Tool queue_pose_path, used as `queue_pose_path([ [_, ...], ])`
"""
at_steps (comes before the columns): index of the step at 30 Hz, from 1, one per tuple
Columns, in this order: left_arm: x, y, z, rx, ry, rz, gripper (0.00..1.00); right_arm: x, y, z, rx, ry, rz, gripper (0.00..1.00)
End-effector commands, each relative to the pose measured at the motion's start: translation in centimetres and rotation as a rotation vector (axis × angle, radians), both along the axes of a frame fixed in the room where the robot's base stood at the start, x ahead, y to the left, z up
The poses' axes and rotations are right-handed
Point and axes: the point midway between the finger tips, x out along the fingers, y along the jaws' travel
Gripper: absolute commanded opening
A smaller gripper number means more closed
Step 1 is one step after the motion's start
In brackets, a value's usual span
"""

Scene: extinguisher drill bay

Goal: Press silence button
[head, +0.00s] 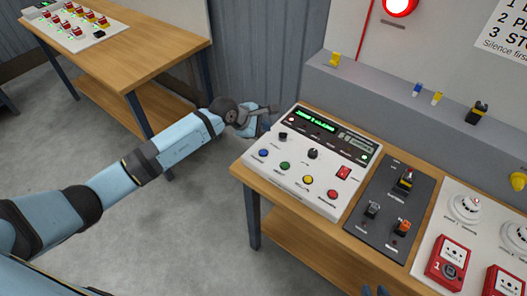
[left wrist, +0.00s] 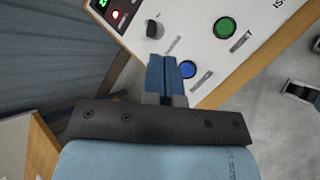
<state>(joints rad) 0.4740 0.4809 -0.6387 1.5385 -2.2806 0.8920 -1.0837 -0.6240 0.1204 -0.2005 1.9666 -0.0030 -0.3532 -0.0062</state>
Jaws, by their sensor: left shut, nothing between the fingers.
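The white control panel (head: 310,175) lies on the wooden bench, with a lit green display (head: 316,120). Its front row has a blue button (head: 263,153), a green button (head: 285,166), a yellow button (head: 307,180) and a red button (head: 332,194). Their labels are too small to read, so I cannot tell which is silence. My left gripper (head: 273,108) is shut and empty by the panel's far left corner. In the left wrist view its fingertips (left wrist: 162,75) appear beside the blue button (left wrist: 187,69); contact is not clear. Small tips, likely my right gripper (head: 376,291), show at the bottom edge.
Black knobs (head: 312,153) and a red switch (head: 343,172) stand up from the panel. A dark switch board (head: 385,215) and red call points (head: 448,263) lie to its right. A red lamp (head: 400,5) glows on the wall. Another bench (head: 150,50) stands at the back left.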

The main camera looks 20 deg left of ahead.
Motion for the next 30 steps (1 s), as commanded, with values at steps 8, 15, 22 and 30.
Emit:
queue_pose_path([
  [8, -0.1, -0.1, -2.5, -0.003, 0.004, 0.002, 0.0, -0.1, 0.3, -0.1, 0.005, 0.001, 0.002, 0.32],
  [15, -0.1, -0.1, -6.4, -0.004, 0.003, 0.002, 0.0, 0.0, 0.8, -1.1, 0.006, -0.009, 0.011, 0.32],
  [22, 0.0, 0.0, -8.4, -0.003, 0.001, 0.0, 0.0, -0.1, 0.7, -2.9, -0.001, -0.006, 0.027, 0.32],
  [30, 0.0, 0.0, -8.8, -0.003, 0.001, 0.0, 0.0, 0.1, 0.7, -2.9, -0.003, -0.009, 0.031, 0.32],
])
